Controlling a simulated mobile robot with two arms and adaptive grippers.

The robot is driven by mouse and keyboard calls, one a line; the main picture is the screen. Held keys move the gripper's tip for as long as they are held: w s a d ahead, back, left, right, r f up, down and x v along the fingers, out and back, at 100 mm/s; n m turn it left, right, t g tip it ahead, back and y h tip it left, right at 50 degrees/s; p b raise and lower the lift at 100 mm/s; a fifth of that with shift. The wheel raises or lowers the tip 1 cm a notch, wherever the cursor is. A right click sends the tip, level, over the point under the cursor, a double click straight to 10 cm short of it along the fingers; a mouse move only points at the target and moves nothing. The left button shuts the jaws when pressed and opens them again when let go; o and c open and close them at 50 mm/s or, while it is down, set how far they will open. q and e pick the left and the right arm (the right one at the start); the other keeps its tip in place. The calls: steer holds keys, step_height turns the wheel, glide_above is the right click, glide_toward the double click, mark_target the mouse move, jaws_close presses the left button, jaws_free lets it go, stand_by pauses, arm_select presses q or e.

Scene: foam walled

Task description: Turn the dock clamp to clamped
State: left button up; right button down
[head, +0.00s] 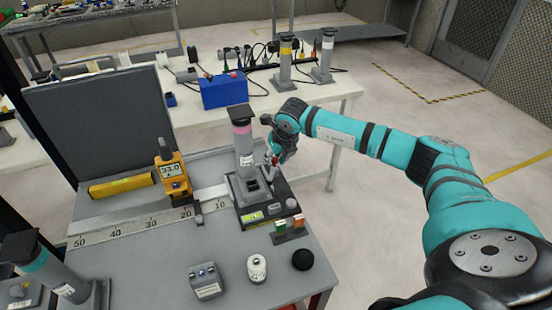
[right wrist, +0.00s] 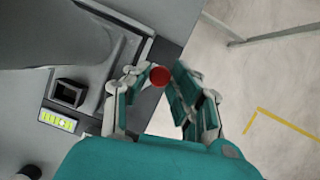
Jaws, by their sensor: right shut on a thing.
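The dock (head: 281,211) is a dark base on the grey bench, with a grey column (head: 243,150) with a pink band standing in it. A red round knob (right wrist: 160,76), which looks like the end of the dock clamp's handle, shows at the dock's right edge in the right wrist view. My right gripper (head: 273,158) is at that side of the dock, its fingers (right wrist: 162,82) on either side of the knob and shut on it. Most of the handle is hidden, so I cannot tell the clamp's angle. My left gripper is out of view.
A ruler rail (head: 130,229) with a yellow gauge (head: 173,174) lies left of the dock. Floor is clear to the right.

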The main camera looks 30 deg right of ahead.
mark_target(272, 178)
steer(key=m+b, duration=0.1)
steer(key=m, duration=0.1)
steer(key=m+h+b, duration=0.1)
steer(key=m, duration=0.1)
steer(key=shift+w+a+m+h, duration=0.1)
steer(key=shift+w+m+h, duration=0.05)
steer(key=shift+m+h, duration=0.15)
steer(key=shift+m+g+h+b, duration=0.55)
steer(key=shift+m+b, duration=0.5)
steer(key=shift+m, duration=0.55)
steer(key=shift+r, duration=0.1)
steer(key=c, duration=1.1)
jaws_free()
steer(key=shift+c, duration=0.2)
steer(key=v, duration=1.2)
steer(key=shift+w, duration=0.1)
